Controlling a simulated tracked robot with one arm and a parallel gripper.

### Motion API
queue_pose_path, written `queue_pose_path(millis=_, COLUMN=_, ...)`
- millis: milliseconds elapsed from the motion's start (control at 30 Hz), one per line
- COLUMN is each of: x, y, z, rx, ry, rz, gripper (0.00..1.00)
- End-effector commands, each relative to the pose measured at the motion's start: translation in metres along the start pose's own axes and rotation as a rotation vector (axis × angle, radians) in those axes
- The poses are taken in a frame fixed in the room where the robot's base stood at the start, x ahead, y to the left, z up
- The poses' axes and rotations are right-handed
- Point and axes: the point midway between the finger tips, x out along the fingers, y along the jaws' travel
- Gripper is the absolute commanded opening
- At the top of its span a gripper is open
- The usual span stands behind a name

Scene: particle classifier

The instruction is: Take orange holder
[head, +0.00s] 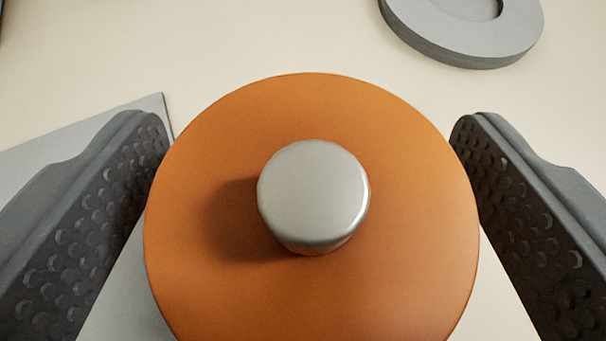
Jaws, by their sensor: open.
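The orange holder (400,260) is a large round orange disc with a short silver knob (312,192) standing at its middle. It fills the centre of the head view, and its lower edge is cut off by the frame. My gripper (310,150) is open, with one dark, dimpled finger on each side of the holder. The left finger lies close along the disc's left edge, and the right finger lies close along its right edge. I cannot tell whether either finger touches the disc.
A grey ring-shaped piece (460,35) lies at the top right, partly out of frame. A flat grey plate (70,140) lies at the left, partly behind the left finger.

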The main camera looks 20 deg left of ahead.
Motion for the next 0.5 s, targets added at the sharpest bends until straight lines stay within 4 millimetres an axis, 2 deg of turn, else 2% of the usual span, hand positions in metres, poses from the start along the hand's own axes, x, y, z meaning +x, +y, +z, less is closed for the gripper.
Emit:
queue_pose_path(millis=100, x=0.0123, y=0.0003, z=-0.0015, rx=-0.001, ry=0.004, rz=0.001, gripper=0.79)
queue_pose_path(millis=333, x=0.0139, y=0.0004, z=-0.0017, rx=0.000, ry=0.002, rz=0.001, gripper=0.79)
queue_pose_path(millis=367, x=0.0139, y=0.0004, z=-0.0017, rx=-0.001, ry=0.002, rz=0.001, gripper=0.76)
queue_pose_path(millis=500, x=0.0139, y=0.0002, z=-0.0016, rx=-0.001, ry=0.002, rz=0.001, gripper=0.37)
